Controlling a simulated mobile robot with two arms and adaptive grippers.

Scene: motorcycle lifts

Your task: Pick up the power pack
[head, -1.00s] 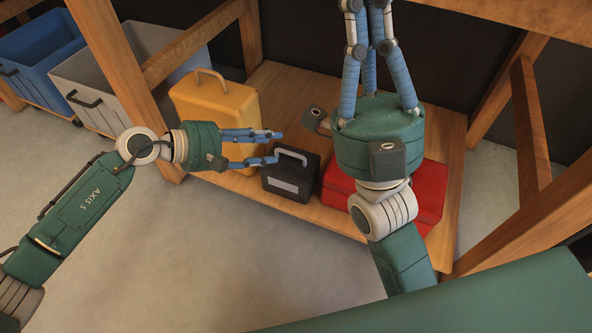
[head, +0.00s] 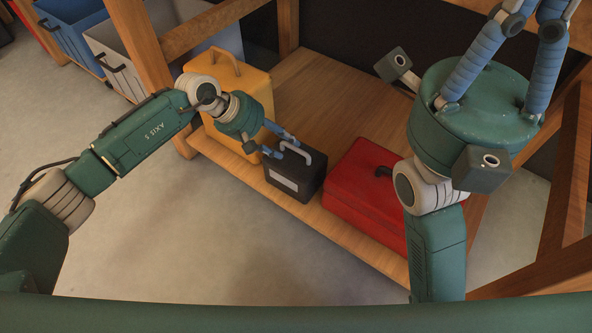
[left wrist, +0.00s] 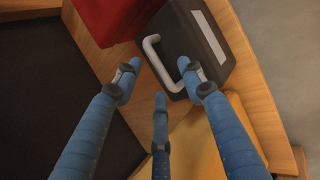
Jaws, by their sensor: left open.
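The power pack, a black box (head: 285,183) with a pale label and a grey handle, stands on the low wooden shelf. It also shows in the left wrist view (left wrist: 190,40). My left gripper (head: 287,146) is open at the handle, with its fingers above and beside the box. In the left wrist view, the blue fingers of my left gripper (left wrist: 158,78) are spread around the handle, with nothing clearly gripped. My right gripper (head: 485,110) is at the upper right, its fingers pointing up and its fingertips out of the picture.
A yellow case (head: 238,85) stands close to the left of the power pack, and a red toolbox (head: 365,200) close to its right. Wooden posts frame the shelf (head: 335,100). Grey (head: 125,50) and blue (head: 80,30) bins stand at the upper left.

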